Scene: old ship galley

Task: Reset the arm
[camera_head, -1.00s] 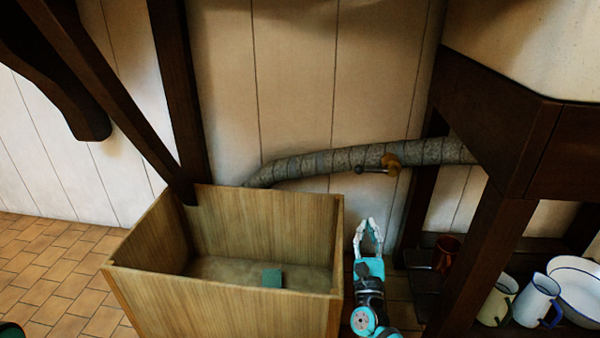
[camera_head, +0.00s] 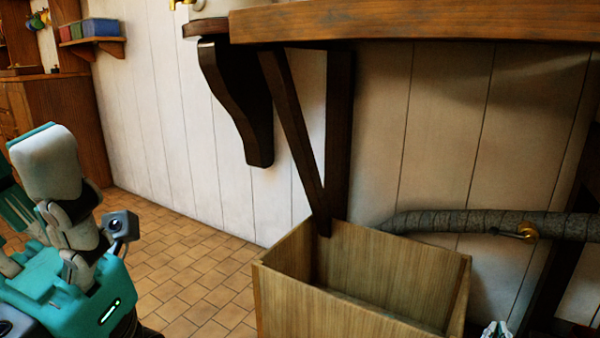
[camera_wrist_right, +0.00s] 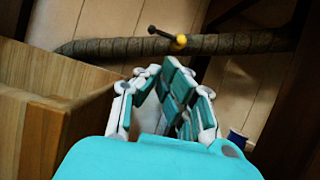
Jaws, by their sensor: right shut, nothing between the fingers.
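My right gripper (camera_wrist_right: 158,72) is shut and empty in the right wrist view, its fingertips close together. In the head view only the tips of my right gripper (camera_head: 495,330) show at the bottom edge, just right of the wooden box.
An open wooden box (camera_head: 350,308) stands on the tiled floor, its near side cut off. A wrapped pipe (camera_head: 460,222) with a small valve (camera_head: 526,232) runs along the wall behind it. A wooden counter (camera_head: 420,25) overhangs above. Bare floor (camera_head: 205,275) lies left of the box.

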